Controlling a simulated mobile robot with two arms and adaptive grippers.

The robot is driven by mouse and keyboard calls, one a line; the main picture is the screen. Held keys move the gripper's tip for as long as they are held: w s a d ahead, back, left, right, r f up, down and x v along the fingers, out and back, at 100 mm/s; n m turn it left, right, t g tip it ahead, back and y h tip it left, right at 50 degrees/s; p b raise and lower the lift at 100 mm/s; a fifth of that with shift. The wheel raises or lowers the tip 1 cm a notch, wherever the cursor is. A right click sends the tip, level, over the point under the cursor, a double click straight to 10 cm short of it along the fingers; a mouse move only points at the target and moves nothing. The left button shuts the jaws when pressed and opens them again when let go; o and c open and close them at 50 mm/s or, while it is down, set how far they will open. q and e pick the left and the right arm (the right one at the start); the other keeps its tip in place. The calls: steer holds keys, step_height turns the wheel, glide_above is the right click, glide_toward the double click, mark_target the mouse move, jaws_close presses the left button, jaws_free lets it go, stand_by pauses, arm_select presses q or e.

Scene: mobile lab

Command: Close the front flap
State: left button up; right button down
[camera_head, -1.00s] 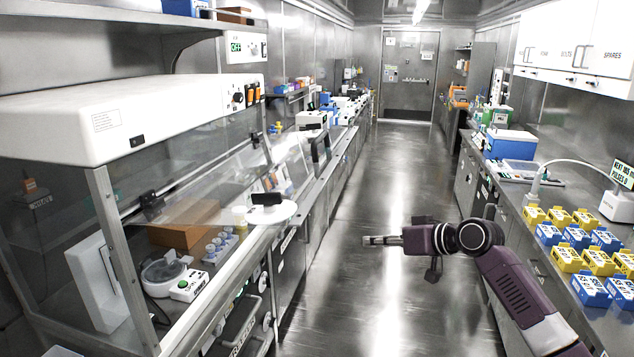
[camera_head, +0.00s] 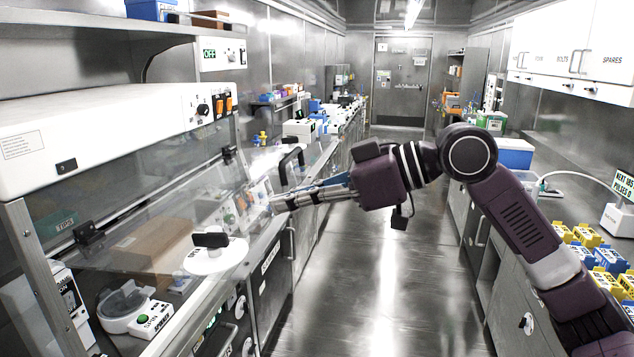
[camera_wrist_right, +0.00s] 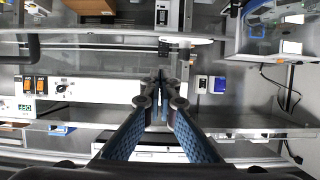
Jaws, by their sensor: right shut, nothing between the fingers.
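The front flap (camera_head: 165,225) is a clear panel on the white-topped hood (camera_head: 100,120). It slants outward from the hood's front toward the aisle, so it stands open. A black loop handle (camera_head: 290,166) and a white disc (camera_head: 216,257) with a black grip are on its outer side. My right gripper (camera_head: 275,207) reaches in from the right, fingers together and empty, between the handle and the disc. I cannot tell whether the tips touch the flap. The shut fingers (camera_wrist_right: 160,75) also show in the right wrist view. My left gripper is not in view.
Inside the hood are a brown box (camera_head: 155,243) and a small device with a green button (camera_head: 145,320). A shelf (camera_head: 110,35) runs above. The right bench holds blue and yellow boxes (camera_head: 588,236). The aisle floor (camera_head: 385,240) is clear.

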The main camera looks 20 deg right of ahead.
mark_target(282, 227)
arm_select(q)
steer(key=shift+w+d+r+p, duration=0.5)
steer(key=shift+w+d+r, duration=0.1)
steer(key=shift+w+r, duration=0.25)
arm_select(e)
steer(key=f, duration=0.3)
steer(key=a+f, duration=0.1)
steer(key=shift+w+f, duration=0.3)
steer(key=shift+w, duration=0.05)
